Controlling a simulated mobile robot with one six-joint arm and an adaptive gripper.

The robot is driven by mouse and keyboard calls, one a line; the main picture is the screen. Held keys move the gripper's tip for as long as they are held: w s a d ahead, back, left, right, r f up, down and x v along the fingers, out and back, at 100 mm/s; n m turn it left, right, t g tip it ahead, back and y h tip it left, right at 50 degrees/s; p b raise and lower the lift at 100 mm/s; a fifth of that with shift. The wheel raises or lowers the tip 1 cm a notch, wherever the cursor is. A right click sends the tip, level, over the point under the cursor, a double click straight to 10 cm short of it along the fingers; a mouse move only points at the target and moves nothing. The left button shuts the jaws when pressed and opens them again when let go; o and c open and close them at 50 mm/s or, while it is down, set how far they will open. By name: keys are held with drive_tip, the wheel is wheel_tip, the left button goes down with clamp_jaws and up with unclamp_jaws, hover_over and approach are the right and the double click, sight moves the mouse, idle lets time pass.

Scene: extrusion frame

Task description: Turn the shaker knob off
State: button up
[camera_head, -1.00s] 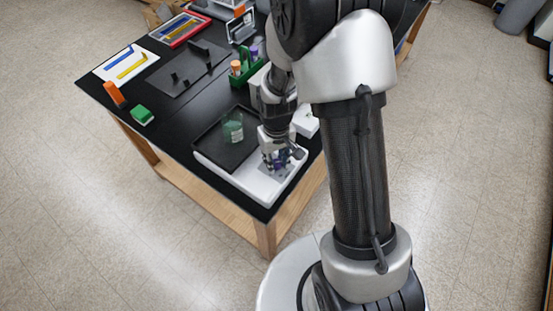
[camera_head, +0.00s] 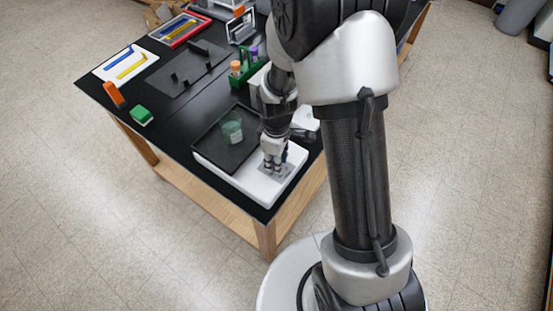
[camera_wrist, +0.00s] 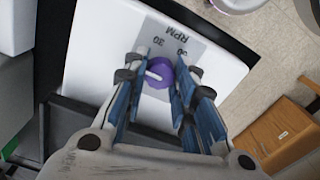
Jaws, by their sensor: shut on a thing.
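The shaker is a white box with a dark tray on top; its white body (camera_head: 252,186) stands at the near corner of the black table, and it also fills the middle of the wrist view (camera_wrist: 98,50). Its purple knob (camera_wrist: 161,87) has a white pointer line and sits on a grey RPM dial plate (camera_wrist: 186,36) marked with numbers. My gripper (camera_wrist: 160,75) is shut on the knob, with a blue-padded finger on each side. In the head view my gripper (camera_head: 273,170) points down onto the front of the shaker and hides the knob.
A greenish beaker (camera_head: 232,128) stands on the shaker's dark tray (camera_head: 212,148). A green rack (camera_head: 240,76) with capped tubes, an orange block (camera_head: 114,94) and a green block (camera_head: 141,115) are on the table.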

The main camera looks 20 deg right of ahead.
idle(0.4)
drive_tip(key=o, duration=1.1)
drive_tip(key=shift+r, duration=0.15)
wheel_tip(320, 180, up, 12)
drive_tip(key=shift+f, duration=0.1)
idle(0.3)
